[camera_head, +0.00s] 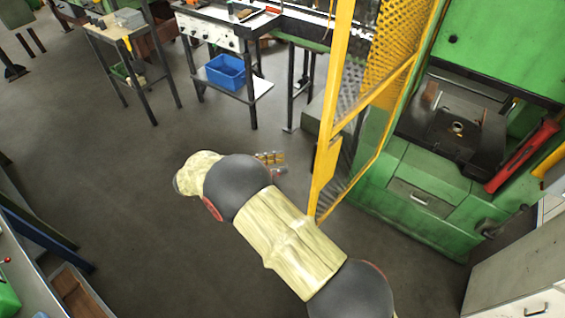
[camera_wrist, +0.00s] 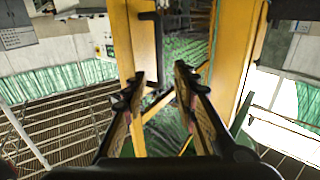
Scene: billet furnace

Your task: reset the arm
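My arm (camera_head: 290,240) reaches up from the bottom right of the head view, in pale wrapped segments with dark grey joints. Its far end hides most of my gripper there; only small yellowish and metal parts of the gripper (camera_head: 272,160) show beyond the arm. In the wrist view my gripper (camera_wrist: 160,82) shows two dark fingers with a clear gap between them. The fingers are apart and nothing is held between them. A yellow frame and green surfaces lie beyond the fingertips.
A yellow mesh guard (camera_head: 335,130) stands close to the right of my arm. Behind it is a green machine (camera_head: 425,190) with a red-handled part (camera_head: 522,155). A workbench (camera_head: 215,40) with a blue bin (camera_head: 226,72) stands at the back. The floor (camera_head: 110,200) to the left is clear.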

